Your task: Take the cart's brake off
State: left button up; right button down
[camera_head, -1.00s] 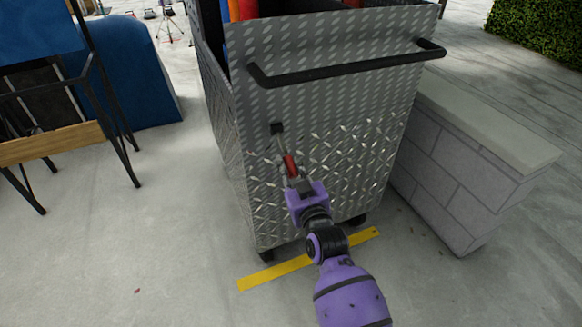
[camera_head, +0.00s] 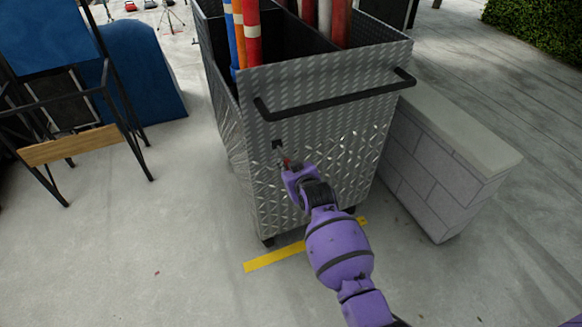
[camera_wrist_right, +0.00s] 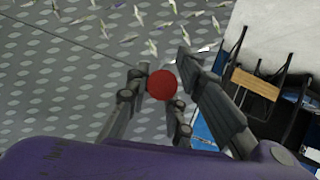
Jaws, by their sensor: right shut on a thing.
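The cart (camera_head: 330,125) is a tall bin of grey tread plate with a black push bar (camera_head: 340,95) across its near face. Its brake lever has a red grip (camera_head: 286,162) and comes out of a dark slot (camera_head: 277,145) in that face. My right gripper (camera_head: 287,167) is at the lever and shut on the red grip. In the right wrist view the grip's round red end (camera_wrist_right: 161,85) sits between the fingers. The lever's shaft is mostly hidden by my gripper. My left gripper is not in view.
A low block wall (camera_head: 440,170) stands close along the cart's right side. A yellow floor strip (camera_head: 275,258) lies under the cart's near edge. A black-framed chair (camera_head: 75,150) and a blue rounded object (camera_head: 145,75) stand at left. Open concrete lies in front.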

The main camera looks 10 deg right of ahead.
jog(key=shift+w+d+r+g+p, duration=0.1)
jog(key=shift+r+g+p, duration=0.1)
jog(key=shift+r+p, duration=0.25)
jog(key=shift+w+d+r+g+p, duration=0.1)
jog(key=shift+r+g+p, duration=0.1)
jog(key=shift+r+p, duration=0.25)
jog(key=shift+s+f, duration=0.1)
jog(key=c, duration=1.7)
grip_release()
jog(key=shift+o, duration=0.7)
jog(key=shift+s+a+f, duration=0.1)
jog(key=v, duration=1.2)
jog(key=shift+r, duration=0.25)
jog(key=shift+a, duration=0.1)
